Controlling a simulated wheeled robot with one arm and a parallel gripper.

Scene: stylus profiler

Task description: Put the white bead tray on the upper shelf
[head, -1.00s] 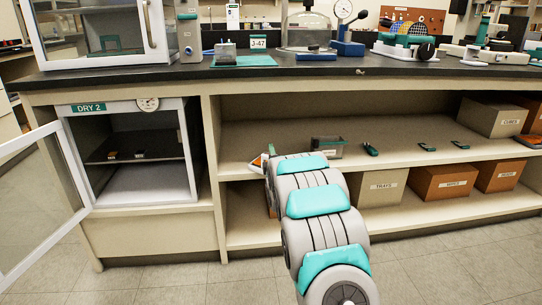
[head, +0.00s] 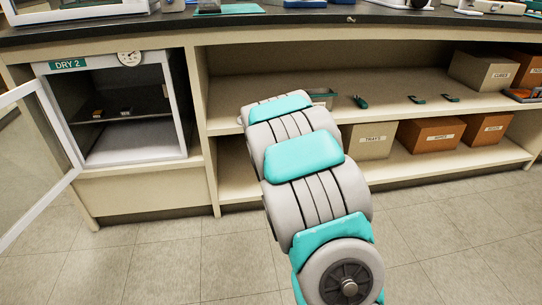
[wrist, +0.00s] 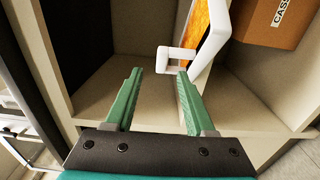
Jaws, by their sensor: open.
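The white bead tray (wrist: 206,48), with a white rim, a square white handle (wrist: 163,61) and orange beads (wrist: 197,18), shows in the wrist view. My gripper (wrist: 160,72) has two green fingers, open and apart. The tray's handle lies just beyond and partly between the fingertips; I cannot tell whether they touch. In the head view my arm hides the gripper and the tray. The upper shelf (head: 390,88) is the middle board of the open cabinet, right of my arm.
A brown box (wrist: 268,22) stands beyond the tray. On the upper shelf are a clear container (head: 322,95), small green tools (head: 360,101) and a grey box (head: 480,72). Boxes stand on the lower shelf (head: 400,165). The dry cabinet's glass door (head: 35,150) is open at left.

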